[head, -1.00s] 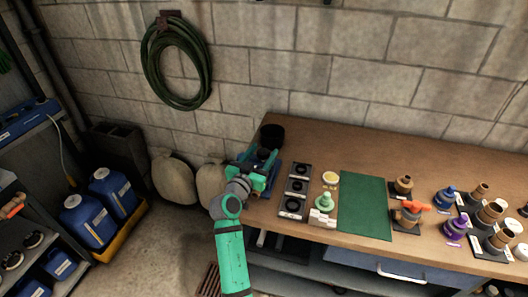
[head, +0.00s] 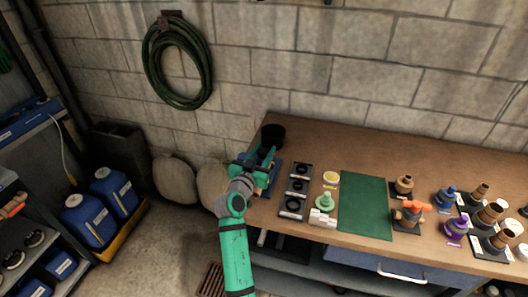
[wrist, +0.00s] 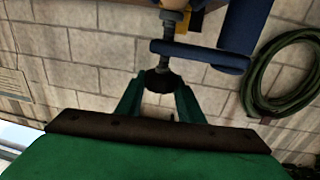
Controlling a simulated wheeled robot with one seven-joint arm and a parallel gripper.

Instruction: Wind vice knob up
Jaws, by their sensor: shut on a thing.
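The blue vice (head: 274,176) stands at the left end of the wooden bench, mostly hidden behind my gripper in the head view. In the wrist view its blue body (wrist: 243,25) and a grey threaded screw show at the top. The dark round vice knob (wrist: 158,82) sits at the near end of that screw. My gripper (wrist: 160,88) has its two green fingers on either side of the knob and is shut on it. My gripper also shows at the vice in the head view (head: 254,166). The exact finger contact is dark and hard to see.
A black cup (head: 272,136) stands behind the vice. Black-ringed blocks (head: 297,186), a green mat (head: 364,208) and several fittings lie to the right on the bench (head: 330,152). A hose (head: 178,60) hangs on the wall. Sacks (head: 173,181) stand left of the bench.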

